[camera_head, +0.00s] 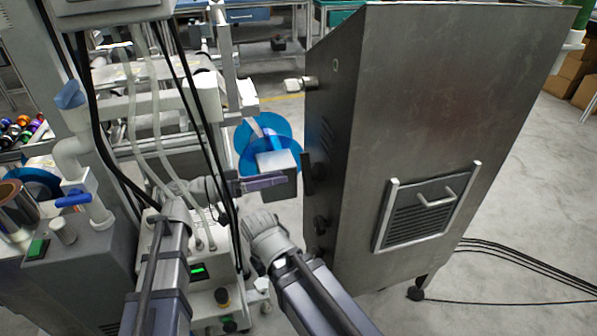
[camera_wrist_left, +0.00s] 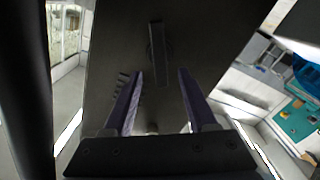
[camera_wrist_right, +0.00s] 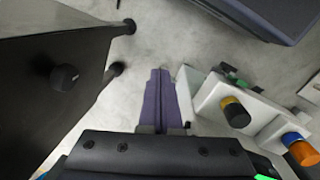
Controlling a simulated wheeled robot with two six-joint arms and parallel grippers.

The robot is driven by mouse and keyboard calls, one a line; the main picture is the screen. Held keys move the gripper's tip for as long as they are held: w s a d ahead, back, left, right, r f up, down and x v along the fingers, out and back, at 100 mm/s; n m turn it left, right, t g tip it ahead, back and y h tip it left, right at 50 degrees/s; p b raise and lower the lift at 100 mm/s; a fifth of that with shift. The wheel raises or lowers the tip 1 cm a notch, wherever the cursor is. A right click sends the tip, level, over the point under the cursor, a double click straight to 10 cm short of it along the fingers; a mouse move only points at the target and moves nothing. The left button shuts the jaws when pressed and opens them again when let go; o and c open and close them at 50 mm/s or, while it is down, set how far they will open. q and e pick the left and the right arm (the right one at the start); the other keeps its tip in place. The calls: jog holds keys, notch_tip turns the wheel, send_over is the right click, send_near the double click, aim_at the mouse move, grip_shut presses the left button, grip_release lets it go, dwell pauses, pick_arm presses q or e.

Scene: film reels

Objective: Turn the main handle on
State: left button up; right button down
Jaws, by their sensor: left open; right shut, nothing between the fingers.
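The main handle appears to be the dark upright bar (camera_wrist_left: 157,50) on the dark cabinet face in the left wrist view. It shows in the head view as a dark bar (camera_head: 308,174) on the left side of the metal cabinet (camera_head: 420,90). My left gripper (camera_wrist_left: 160,72) is open, its purple fingers pointing at that face, one on each side of the handle's lower part in the picture. I cannot tell if they touch it. In the head view the left gripper (camera_head: 284,180) is just left of the handle. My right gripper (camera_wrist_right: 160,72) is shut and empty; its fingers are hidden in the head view.
A round dark knob (camera_wrist_right: 64,77) sticks out of the cabinet face. Blue reels (camera_head: 254,135) are behind the left gripper. Black cables (camera_head: 530,262) lie on the floor at right.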

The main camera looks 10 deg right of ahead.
aim_at(309, 174)
pick_arm(q)
jog(key=d, duration=0.6)
jog(key=shift+d, duration=0.25)
grip_shut()
